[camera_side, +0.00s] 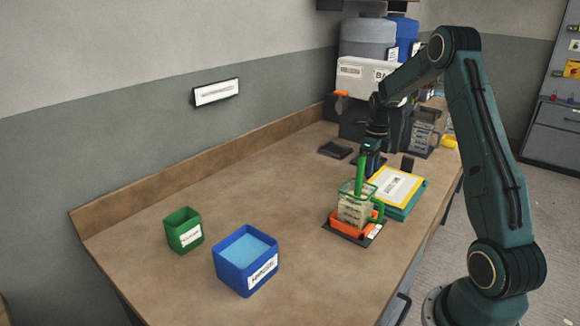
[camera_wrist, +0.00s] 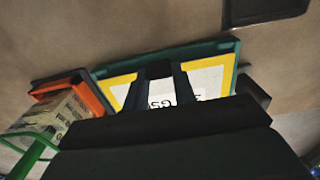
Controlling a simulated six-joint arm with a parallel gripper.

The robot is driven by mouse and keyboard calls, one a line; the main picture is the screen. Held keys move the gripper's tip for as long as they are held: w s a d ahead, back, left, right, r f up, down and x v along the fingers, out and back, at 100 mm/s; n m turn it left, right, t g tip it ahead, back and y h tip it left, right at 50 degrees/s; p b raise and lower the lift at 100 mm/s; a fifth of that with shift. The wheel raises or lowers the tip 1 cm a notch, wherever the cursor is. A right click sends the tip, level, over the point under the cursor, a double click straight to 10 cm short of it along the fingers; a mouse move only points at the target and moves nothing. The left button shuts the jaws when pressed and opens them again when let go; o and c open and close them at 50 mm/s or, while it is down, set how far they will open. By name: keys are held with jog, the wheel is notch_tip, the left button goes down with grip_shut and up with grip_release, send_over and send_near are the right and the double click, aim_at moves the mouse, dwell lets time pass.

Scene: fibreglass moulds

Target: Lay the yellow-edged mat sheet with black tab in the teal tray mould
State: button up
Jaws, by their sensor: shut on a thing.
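The yellow-edged mat sheet (camera_side: 397,186) has a white labelled middle and lies flat over the teal tray mould (camera_side: 404,212). In the wrist view, the sheet's yellow edge (camera_wrist: 122,79) shows inside the teal rim (camera_wrist: 200,49) along the far and right sides. My gripper (camera_wrist: 160,80) is shut on the sheet's black tab (camera_wrist: 159,69). In the side view my gripper (camera_side: 371,166) is at the sheet's left end. The near part of the sheet is hidden by my gripper in the wrist view. I cannot tell whether the sheet touches the mould's floor.
A blue bin (camera_side: 246,261) and green bin (camera_side: 184,230) are at the left. The bench's middle is clear.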

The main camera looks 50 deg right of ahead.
jog(key=shift+f, duration=0.8)
dwell(1.0)
jog(key=o, duration=1.1)
jog(key=shift+c, duration=0.2)
jog(key=shift+r, duration=0.1)
notch_tip(320, 180, up, 14)
jog(key=shift+f, duration=0.2)
